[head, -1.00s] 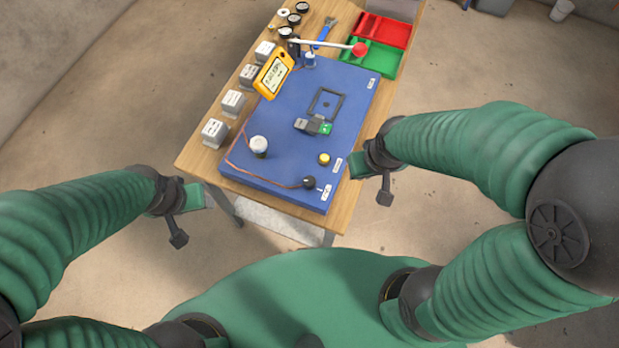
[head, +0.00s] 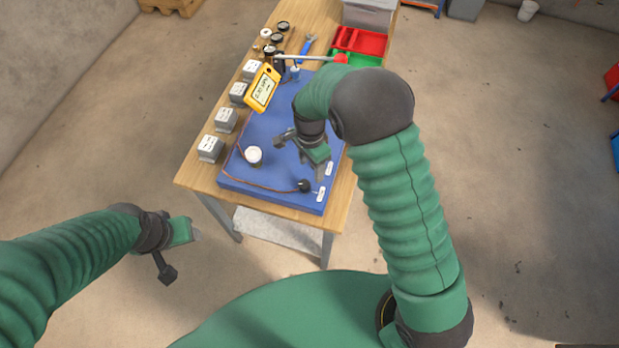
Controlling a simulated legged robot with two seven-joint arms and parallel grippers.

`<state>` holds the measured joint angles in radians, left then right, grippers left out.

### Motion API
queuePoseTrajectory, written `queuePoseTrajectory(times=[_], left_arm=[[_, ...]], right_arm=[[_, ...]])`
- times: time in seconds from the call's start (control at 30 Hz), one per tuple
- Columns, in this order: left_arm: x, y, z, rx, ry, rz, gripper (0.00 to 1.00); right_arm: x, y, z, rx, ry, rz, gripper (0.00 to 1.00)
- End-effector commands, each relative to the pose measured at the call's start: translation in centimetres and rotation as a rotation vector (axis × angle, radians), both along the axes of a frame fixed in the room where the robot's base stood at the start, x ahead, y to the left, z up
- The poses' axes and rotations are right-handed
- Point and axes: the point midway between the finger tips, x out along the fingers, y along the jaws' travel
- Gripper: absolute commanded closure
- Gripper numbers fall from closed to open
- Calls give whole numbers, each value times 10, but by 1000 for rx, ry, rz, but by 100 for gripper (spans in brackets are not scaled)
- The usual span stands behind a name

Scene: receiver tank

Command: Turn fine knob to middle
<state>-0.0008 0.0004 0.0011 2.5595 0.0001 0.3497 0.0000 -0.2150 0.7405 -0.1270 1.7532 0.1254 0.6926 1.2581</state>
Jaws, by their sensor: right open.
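A blue panel (head: 250,197) lies on the wooden bench. A small black knob (head: 304,185) sits near its front right corner, beside a white label (head: 320,194). A white round knob or cap (head: 253,155) stands at the panel's left. I cannot read which one is the fine knob. My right gripper (head: 319,169) is open over the panel's right part, just behind the black knob, pointing down. It hides the small yellow knob seen earlier there. My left gripper (head: 190,234) is off the bench at the front left; its jaw opening is unclear.
A yellow meter (head: 262,88) stands at the panel's back left, with several grey blocks (head: 210,148) along the bench's left edge. Red (head: 358,40) and green trays lie at the back right. A thin brown wire (head: 262,185) crosses the panel's front left.

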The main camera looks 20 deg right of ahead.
Motion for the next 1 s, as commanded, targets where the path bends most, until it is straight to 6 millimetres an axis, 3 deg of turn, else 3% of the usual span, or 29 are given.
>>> queuePoseTrajectory(times=[0.1,0.3,0.67,1.0], left_arm=[[0,0,6,0,0,1,44],[0,1,11,1,1,2,44],[0,0,11,0,1,2,44],[0,0,11,0,0,1,44]], right_arm=[[-3,8,-29,-6,4,6,43],[-2,11,-66,-9,1,6,43],[-3,0,-78,4,-3,5,43],[-3,9,-77,-5,0,7,86]])
